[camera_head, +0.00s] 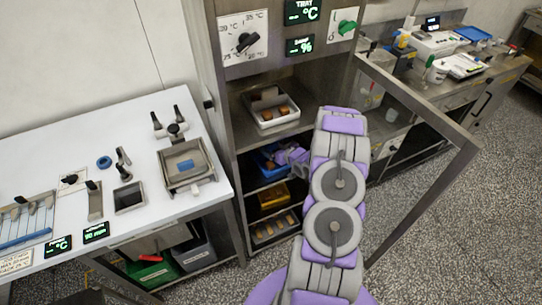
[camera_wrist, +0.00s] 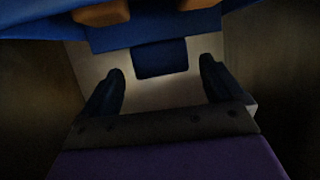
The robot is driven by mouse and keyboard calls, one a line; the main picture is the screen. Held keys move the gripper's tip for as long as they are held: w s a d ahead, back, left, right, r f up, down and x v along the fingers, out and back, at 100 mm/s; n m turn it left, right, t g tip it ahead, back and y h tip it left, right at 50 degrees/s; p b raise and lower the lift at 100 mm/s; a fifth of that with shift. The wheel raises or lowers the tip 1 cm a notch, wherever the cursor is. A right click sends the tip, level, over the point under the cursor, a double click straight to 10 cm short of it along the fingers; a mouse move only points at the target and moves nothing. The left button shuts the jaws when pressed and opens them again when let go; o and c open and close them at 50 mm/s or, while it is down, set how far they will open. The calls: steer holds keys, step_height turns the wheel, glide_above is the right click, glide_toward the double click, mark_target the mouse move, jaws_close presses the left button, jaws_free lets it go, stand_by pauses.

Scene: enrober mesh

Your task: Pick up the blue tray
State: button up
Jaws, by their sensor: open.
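The blue tray (camera_head: 266,171) sits on a cabinet shelf, partly hidden by my arm and gripper. In the wrist view its blue front wall (camera_wrist: 110,40) spans the top, with brown pieces in it. A dark blue tab (camera_wrist: 160,58) hangs from that wall. My gripper (camera_head: 289,157) reaches into the cabinet at the tray's right front. In the wrist view my gripper (camera_wrist: 162,70) is open, with one finger on each side of the tab. I see no clear contact between the fingers and the tab.
A white tray (camera_head: 258,128) with brown pieces is on the shelf above. A yellow tray (camera_head: 273,202) and another tray (camera_head: 275,235) are below. The cabinet's open door frame (camera_head: 440,120) stands right of my arm. A white worktable (camera_head: 135,215) is at the left.

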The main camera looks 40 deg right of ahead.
steer(key=shift+x, duration=1.15)
steer(key=shift+a, duration=0.2)
steer(key=shift+c, duration=1)
steer(key=shift+d, duration=0.15)
steer(key=c, duration=1.5)
